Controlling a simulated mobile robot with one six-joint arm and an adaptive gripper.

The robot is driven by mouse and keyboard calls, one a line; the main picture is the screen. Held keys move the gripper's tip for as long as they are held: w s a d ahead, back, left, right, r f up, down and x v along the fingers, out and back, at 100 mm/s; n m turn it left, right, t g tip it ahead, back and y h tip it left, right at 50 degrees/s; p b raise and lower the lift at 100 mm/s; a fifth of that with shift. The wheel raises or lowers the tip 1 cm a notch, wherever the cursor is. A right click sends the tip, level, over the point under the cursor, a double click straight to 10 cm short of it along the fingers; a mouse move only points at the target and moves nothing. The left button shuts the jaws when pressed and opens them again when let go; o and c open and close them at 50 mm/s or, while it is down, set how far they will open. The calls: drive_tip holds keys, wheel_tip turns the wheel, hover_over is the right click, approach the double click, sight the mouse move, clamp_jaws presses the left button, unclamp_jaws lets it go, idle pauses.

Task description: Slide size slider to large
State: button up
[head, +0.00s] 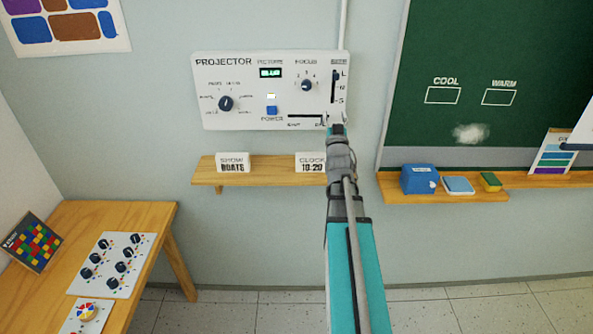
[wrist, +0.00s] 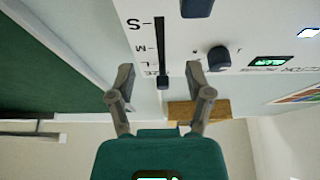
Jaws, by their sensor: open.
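The white projector panel (head: 245,110) hangs on the wall. Its vertical size slider track (head: 334,92) is at the right end, marked L at the top, then M and S below. The dark slider knob (head: 336,74) stands at the L end of the track. In the wrist view, where the panel appears upside down, the knob (wrist: 163,83) is at the L end beside the size label. My gripper (head: 335,119) is open and empty near the panel's lower right corner in the head view. In the wrist view its fingers (wrist: 160,74) appear either side of the knob, apart from it.
A focus knob (head: 306,85), a blue power button (head: 271,110) and a horizontal slider track (head: 305,116) are close by on the panel. A wooden shelf (head: 265,172) with two plaques is below. The chalkboard (head: 480,60) stands to the right.

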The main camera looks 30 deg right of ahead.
drive_tip(key=b+v, duration=0.3)
drive_tip(key=v, duration=0.6)
drive_tip(key=w+a+f+n+g+y+p, duration=0.1)
drive_tip(key=w+a+f+g+y+p, duration=0.1)
drive_tip(key=w+a+f+g+y, duration=0.3)
drive_tip(key=shift+w+a+f+y, duration=0.3)
drive_tip(key=shift+w+a+f, duration=0.35)
drive_tip(key=shift+a+f, duration=1.75)
drive_tip(key=shift+a, duration=0.1)
drive_tip(key=a+f+n+g+y, duration=0.2)
drive_tip(key=a+f+g+y, duration=0.15)
drive_tip(key=a+f, duration=0.35)
drive_tip(key=s+a+f+n+g+y, duration=0.1)
drive_tip(key=s+a+f+g, duration=0.2)
drive_tip(key=a, duration=0.7)
drive_tip(key=s+a+f+n+g+y, duration=0.2)
drive_tip(key=s+a+f+g, duration=0.1)
drive_tip(key=s+a+g, duration=0.4)
drive_tip(key=s+a, duration=0.2)
drive_tip(key=shift+s+a+f+g, duration=0.3)
drive_tip(key=shift+a+f+g, duration=0.05)
drive_tip(key=shift+a+f, duration=0.05)
idle(1.1)
